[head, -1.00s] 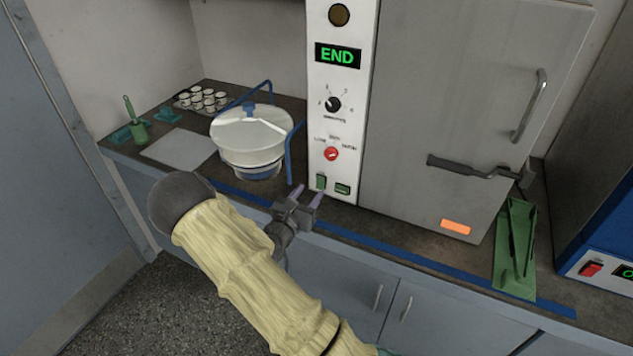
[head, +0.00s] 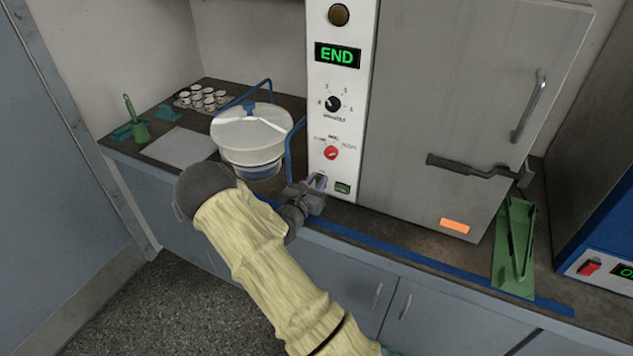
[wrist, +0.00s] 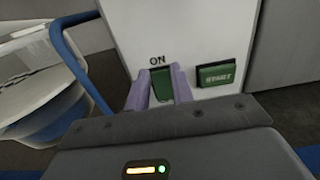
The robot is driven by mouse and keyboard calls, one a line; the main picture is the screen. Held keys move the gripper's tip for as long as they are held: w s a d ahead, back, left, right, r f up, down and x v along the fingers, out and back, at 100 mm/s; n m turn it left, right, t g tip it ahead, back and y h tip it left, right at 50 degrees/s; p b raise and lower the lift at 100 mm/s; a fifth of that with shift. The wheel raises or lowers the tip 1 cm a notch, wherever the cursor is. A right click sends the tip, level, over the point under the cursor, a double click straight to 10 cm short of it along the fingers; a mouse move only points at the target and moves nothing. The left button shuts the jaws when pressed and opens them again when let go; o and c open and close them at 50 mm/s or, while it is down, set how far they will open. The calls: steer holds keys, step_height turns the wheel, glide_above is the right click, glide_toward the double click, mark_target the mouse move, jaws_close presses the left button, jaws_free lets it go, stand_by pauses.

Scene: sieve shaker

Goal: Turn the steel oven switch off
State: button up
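The steel oven (head: 455,110) stands at the back of the counter, with a white control panel (head: 342,130) on its left. Its switch is a green rocker under the word ON, seen in the wrist view (wrist: 161,85). In the head view my gripper mostly covers it. My gripper (head: 318,180) is at the foot of the panel. Its two purple fingers (wrist: 160,84) are apart, one on each side of the switch in the wrist view, with nothing held. I cannot tell whether they touch the switch. The oven display (head: 338,55) reads END.
A green START button (wrist: 217,75) sits right of the switch. A sieve shaker with a white lid (head: 250,130) and blue side rails stands close on the left. A green tray (head: 514,245) lies right. A blue strip runs along the counter edge.

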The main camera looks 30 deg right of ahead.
steer(key=shift+a+f+t+h+b, duration=0.15)
steer(key=shift+f+t+h+b, duration=0.4)
steer(key=shift+b, duration=0.65)
steer(key=shift+s+t+h+b, duration=0.15)
steer(key=shift+t+h+b, duration=0.45)
steer(key=shift+h, duration=0.15)
steer(key=o, duration=1)
steer(key=shift+r, duration=0.1)
steer(key=shift+a, duration=0.1)
steer(key=b+v, duration=0.1)
steer(key=v, duration=1.6)
steer(key=shift+s+a, duration=0.1)
steer(key=shift+a, duration=0.1)
